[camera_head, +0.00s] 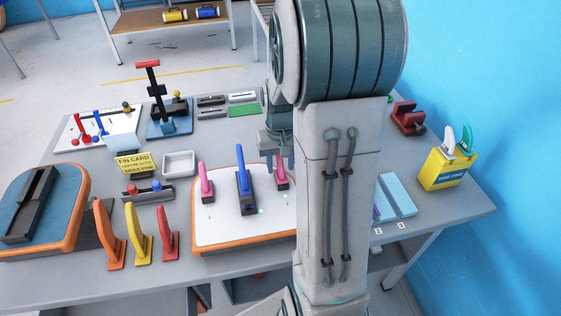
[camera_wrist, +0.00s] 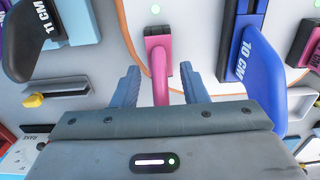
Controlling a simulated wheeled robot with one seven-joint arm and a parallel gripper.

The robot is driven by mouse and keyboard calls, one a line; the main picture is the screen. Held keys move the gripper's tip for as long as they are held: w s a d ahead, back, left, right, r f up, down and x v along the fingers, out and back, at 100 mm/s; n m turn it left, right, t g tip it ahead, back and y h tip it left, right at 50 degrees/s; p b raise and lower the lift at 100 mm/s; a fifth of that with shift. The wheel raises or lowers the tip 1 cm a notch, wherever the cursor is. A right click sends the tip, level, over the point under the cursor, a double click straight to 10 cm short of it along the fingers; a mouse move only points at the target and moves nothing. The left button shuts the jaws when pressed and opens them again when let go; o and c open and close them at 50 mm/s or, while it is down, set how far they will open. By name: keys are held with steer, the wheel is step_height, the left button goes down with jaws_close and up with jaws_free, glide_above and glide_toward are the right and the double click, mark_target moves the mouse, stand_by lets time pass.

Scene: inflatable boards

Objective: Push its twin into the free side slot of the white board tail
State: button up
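The white board tail (camera_head: 225,220) with an orange rim lies at the table's front middle. A pink fin (camera_head: 205,181) stands upright in its left side, and a tall blue fin (camera_head: 245,190) stands in the middle. A second pink fin (camera_head: 281,178) stands at the right side, its base at the board. My gripper (camera_head: 279,155) is just above and behind this right fin. In the wrist view this pink fin (camera_wrist: 160,83) lies between my open fingers (camera_wrist: 160,72), with a gap on both sides. The blue fin (camera_wrist: 258,75) reads 10 CM there. Green lights show on the board by the fins.
Orange (camera_head: 108,235), yellow (camera_head: 138,235) and red (camera_head: 167,233) fins stand left of the board. A blue board tail (camera_head: 70,190) is at far left. A yellow fin box (camera_head: 445,170) stands at right. My arm hides the table right of the white board.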

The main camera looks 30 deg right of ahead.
mark_target(280, 161)
step_height(280, 161, up, 14)
stand_by(0.6)
steer(key=shift+f, duration=0.1)
stand_by(0.4)
steer(key=s+a+f+n+t, duration=0.3)
steer(key=s+a, duration=0.9)
steer(key=s, duration=0.1)
steer(key=shift+s, duration=0.2)
steer(key=shift+a+f, duration=0.1)
steer(key=shift+a, duration=0.05)
